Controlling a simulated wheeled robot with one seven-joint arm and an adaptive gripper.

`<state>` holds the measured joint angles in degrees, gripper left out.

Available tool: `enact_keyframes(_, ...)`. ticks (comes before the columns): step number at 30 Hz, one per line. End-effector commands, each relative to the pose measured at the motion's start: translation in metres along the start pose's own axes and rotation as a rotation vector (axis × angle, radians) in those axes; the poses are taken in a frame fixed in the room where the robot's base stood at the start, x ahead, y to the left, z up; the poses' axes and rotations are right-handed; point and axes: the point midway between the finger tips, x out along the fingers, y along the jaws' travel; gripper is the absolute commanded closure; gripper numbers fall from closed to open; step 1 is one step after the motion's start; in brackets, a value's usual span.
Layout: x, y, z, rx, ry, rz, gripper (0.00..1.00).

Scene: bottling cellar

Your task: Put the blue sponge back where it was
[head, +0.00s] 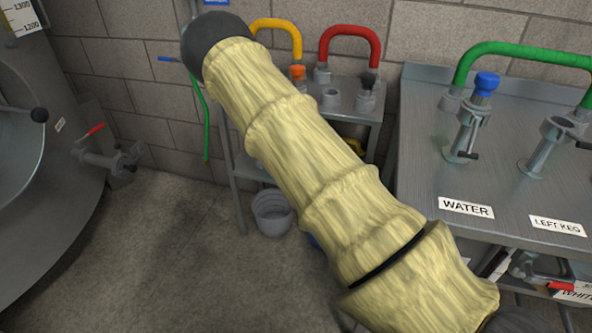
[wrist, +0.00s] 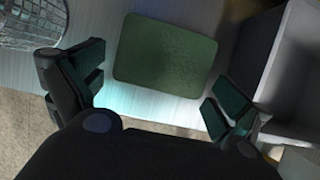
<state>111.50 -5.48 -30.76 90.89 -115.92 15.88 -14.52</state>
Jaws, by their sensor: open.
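In the wrist view a dark green rectangular pad (wrist: 166,56) with rounded corners lies flat on a brushed metal surface (wrist: 150,105). I cannot tell whether it is the green face of a sponge; no blue side shows. My gripper (wrist: 155,88) is open, with one finger to the left of the pad and one to its lower right. Nothing is held between them. I cannot tell how far the fingertips are above the surface. In the head view my own arm crosses the middle, and my gripper does not show. No blue sponge is plainly visible there.
In the wrist view a grey bin or basin (wrist: 285,75) stands at right and a mesh or glass vessel (wrist: 33,22) at upper left. In the head view a metal bench (head: 490,185) with taps and a WATER label (head: 466,208) stands right; a bucket (head: 271,212) is on the floor.

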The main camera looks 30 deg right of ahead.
Motion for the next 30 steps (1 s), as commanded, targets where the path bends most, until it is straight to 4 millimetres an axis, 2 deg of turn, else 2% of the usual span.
enact_keyframes(3,0.000,0.000,-0.001,0.000,-0.001,0.001,0.00)
enact_keyframes(12,-0.057,0.003,-0.003,-0.001,-0.001,-0.001,0.00)
enact_keyframes(21,-0.098,0.003,-0.004,-0.002,-0.001,0.000,0.00)
enact_keyframes(26,-0.105,0.003,-0.007,0.005,0.004,0.001,0.00)
enact_keyframes(29,-0.097,-0.003,-0.023,0.052,0.031,0.004,0.00)
enact_keyframes(30,-0.091,-0.006,-0.035,0.088,0.051,0.007,0.00)
